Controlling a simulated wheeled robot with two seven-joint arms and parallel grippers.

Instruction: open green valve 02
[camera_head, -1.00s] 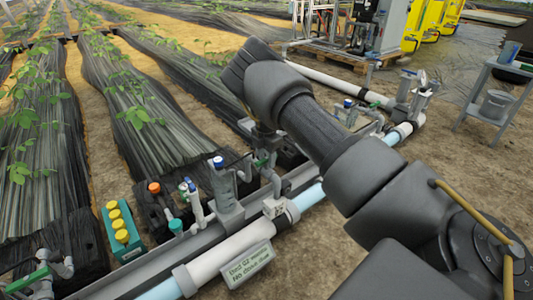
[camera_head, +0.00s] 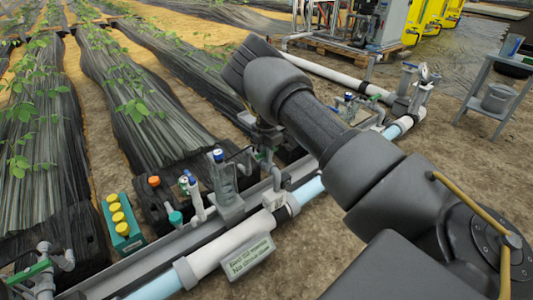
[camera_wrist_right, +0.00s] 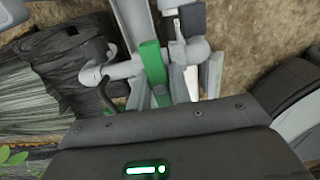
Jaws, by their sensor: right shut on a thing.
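The green valve lever (camera_wrist_right: 152,62) shows at the middle of the right wrist view, lying across a grey pipe fitting. A small part of this green valve (camera_head: 258,156) shows in the head view, below my right gripper (camera_head: 264,138). The right gripper comes down from above and is shut on the lever; in the right wrist view its fingers (camera_wrist_right: 163,92) sit at the lever's near end. The exact contact is partly hidden by the gripper body. My left gripper is not in view.
A white main pipe (camera_head: 225,248) with a sign (camera_head: 249,257) runs below. A blue-capped bottle-like fitting (camera_head: 222,178) and a teal box with yellow knobs (camera_head: 123,222) stand to the left. Another green valve handle (camera_head: 28,272) is at far left. A grey side table (camera_head: 500,85) stands right.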

